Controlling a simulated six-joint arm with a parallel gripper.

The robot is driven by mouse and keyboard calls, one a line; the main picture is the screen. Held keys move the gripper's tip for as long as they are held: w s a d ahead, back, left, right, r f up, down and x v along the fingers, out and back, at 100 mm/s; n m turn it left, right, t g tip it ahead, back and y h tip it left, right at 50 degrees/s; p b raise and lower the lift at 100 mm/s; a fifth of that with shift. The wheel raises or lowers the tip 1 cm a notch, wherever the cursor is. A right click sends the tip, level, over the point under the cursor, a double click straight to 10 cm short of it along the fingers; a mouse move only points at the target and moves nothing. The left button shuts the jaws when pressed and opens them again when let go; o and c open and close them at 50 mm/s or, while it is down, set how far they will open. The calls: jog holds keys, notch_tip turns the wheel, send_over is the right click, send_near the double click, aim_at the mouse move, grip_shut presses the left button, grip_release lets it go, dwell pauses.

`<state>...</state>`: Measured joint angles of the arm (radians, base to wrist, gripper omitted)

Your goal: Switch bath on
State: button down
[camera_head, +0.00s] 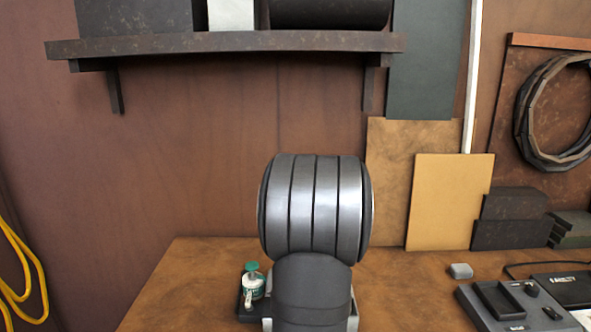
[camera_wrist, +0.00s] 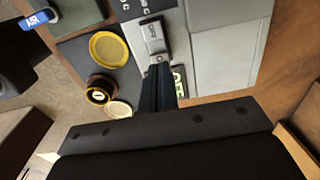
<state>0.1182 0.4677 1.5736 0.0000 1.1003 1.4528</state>
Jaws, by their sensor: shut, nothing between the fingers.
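In the wrist view my gripper (camera_wrist: 158,88) is shut and empty, its dark fingers pointing up the picture. The fingertips are close to a raised metal rocker-like part (camera_wrist: 154,38) on a grey housing (camera_wrist: 178,18), which looks like the bath. I cannot tell whether they touch it, or which way the part is set. A green label (camera_wrist: 179,78) shows just right of the fingers, partly covered. In the head view my arm hides the gripper and the housing.
Left of the housing in the wrist view are a yellow disc (camera_wrist: 109,48), a gold-rimmed dark jar (camera_wrist: 99,91) and a blue AIR tag (camera_wrist: 38,18). In the head view a green-capped bottle (camera_head: 253,283) stands left of my arm and a grey dock (camera_head: 515,305) lies right.

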jog(key=shift+f, duration=1.1)
dwell(0.7)
jog(key=shift+r, duration=3.55)
jog(key=shift+r, duration=0.1)
notch_tip(320, 180, up, 15)
jog(key=shift+r, duration=0.2)
jog(key=s+d, duration=0.4)
jog(key=d, duration=0.3)
jog(key=s+d, duration=0.3)
jog(key=d, duration=0.5)
jog(key=shift+s, duration=0.4)
jog(key=shift+d, duration=0.1)
